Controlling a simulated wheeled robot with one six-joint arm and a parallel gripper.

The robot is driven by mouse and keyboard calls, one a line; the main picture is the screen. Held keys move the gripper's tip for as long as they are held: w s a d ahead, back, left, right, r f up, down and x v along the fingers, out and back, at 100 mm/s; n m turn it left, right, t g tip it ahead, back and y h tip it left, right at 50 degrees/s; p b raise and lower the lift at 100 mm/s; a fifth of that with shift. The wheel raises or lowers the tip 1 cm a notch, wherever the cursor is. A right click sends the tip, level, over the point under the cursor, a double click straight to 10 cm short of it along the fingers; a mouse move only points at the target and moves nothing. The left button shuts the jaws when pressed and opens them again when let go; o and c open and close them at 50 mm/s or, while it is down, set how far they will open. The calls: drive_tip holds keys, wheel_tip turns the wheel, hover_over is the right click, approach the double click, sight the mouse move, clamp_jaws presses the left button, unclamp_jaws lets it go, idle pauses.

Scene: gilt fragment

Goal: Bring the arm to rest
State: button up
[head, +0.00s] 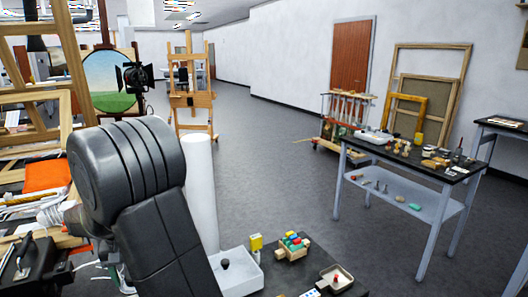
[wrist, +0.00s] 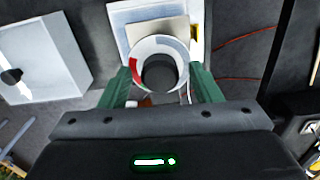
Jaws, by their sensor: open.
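My arm (head: 130,180) rises dark and bent at the left of the head view; my gripper is not visible there. In the wrist view my gripper (wrist: 160,74) has its two green fingers spread apart. A round white and red cup-like thing (wrist: 136,70) with a dark middle shows between and beyond the fingertips. I cannot tell whether the fingers touch it.
A white tray (head: 232,286) holding a dark knobbed thing (head: 225,264) stands on a low dark table, near a crate of coloured blocks (head: 292,252). A worktable (head: 420,165) stands at right, easels (head: 190,100) behind. The middle floor is clear.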

drive_tip(key=n, duration=1.3)
drive_tip(key=shift+b, duration=0.35)
drive_tip(key=shift+n, duration=0.3)
drive_tip(key=shift+d, duration=0.15)
